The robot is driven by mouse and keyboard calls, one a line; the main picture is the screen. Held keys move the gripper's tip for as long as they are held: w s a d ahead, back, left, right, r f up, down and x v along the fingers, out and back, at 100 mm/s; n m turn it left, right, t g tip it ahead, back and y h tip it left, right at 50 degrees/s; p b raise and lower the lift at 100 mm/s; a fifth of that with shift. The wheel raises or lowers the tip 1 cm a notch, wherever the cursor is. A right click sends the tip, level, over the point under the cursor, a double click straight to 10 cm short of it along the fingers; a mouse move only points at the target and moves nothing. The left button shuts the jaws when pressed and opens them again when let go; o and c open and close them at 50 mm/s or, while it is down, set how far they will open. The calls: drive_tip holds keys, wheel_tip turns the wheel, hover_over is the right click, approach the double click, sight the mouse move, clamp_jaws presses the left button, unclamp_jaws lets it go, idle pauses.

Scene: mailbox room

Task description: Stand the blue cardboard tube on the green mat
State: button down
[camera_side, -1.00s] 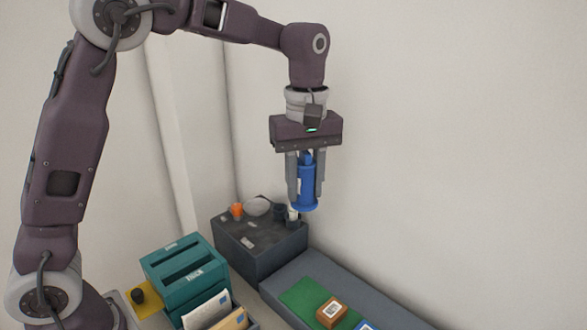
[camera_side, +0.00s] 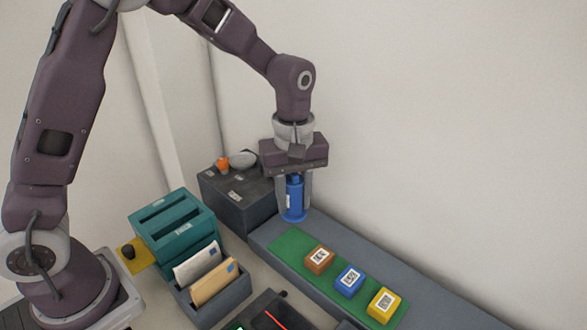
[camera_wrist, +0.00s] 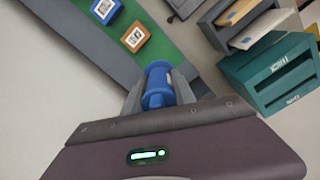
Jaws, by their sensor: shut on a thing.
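The blue cardboard tube (camera_side: 294,200) is upright between the fingers of my gripper (camera_side: 294,206), which is shut on it. It also shows in the wrist view (camera_wrist: 158,86), with a flange at its end. In the side view the tube appears near the far left end of the green mat (camera_side: 290,243); I cannot tell how high its lower end is above the surface. The green mat lies on a long grey shelf and also shows in the wrist view (camera_wrist: 162,46). Its left part is bare.
On the mat's right part stand an orange-brown box (camera_side: 319,260), a blue box (camera_side: 349,281) and a yellow box (camera_side: 384,304), all labelled. A dark cabinet (camera_side: 238,205) with small items stands behind left. A teal mailbox (camera_side: 173,231) and a grey letter tray (camera_side: 228,304) stand in front.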

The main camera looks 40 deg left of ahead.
wheel_tip(320, 180, down, 9)
drive_tip(key=shift+r, duration=0.1)
idle(0.3)
idle(1.4)
drive_tip(key=shift+f, duration=0.55)
drive_tip(key=c, duration=1)
unclamp_jaws()
drive_tip(key=shift+o, duration=0.2)
drive_tip(key=shift+o, duration=1.2)
